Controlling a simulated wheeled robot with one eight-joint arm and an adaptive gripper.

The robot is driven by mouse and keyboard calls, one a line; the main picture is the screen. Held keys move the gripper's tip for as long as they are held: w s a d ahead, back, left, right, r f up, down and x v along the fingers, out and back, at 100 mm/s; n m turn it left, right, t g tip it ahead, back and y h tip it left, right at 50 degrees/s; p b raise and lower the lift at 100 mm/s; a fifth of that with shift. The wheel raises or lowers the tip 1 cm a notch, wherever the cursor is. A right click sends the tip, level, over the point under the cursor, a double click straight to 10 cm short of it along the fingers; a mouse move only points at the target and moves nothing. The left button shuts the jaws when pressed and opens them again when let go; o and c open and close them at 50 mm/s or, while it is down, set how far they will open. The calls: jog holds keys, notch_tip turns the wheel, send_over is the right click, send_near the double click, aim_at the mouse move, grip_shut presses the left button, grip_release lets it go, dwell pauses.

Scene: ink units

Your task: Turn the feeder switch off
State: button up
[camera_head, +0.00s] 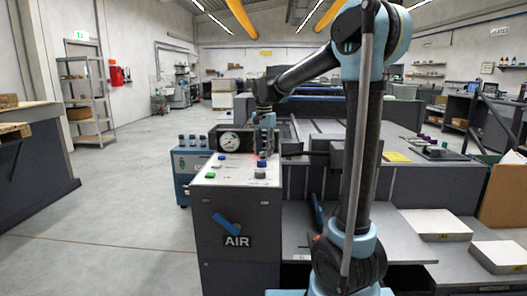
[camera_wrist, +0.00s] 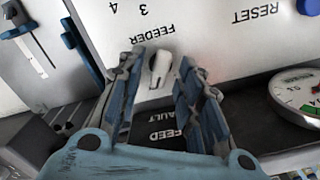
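The feeder switch (camera_wrist: 160,66) is a small pale lever on a white panel, below the printed word FEEDER, which appears upside down in the wrist view. My gripper (camera_wrist: 161,72) is open, with one blue-padded finger on each side of the lever. Gaps show between the lever and both fingers. In the head view my gripper (camera_head: 265,124) hangs over the back of the grey AIR console (camera_head: 237,214). The switch cannot be made out there. I cannot tell the switch's position for certain.
A round pressure gauge (camera_wrist: 300,92) sits right of the fingers in the wrist view; it also shows in the head view (camera_head: 229,141). Blue, green and grey knobs stand on the console top. A blue slider (camera_wrist: 20,32) is at upper left.

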grip_shut()
jog(key=shift+n, duration=0.3)
jog(key=n, duration=0.5)
jog(key=shift+a+n, duration=0.1)
jog(key=shift+n, duration=0.2)
jog(key=n, duration=0.5)
jog(key=shift+n, duration=0.3)
grip_release()
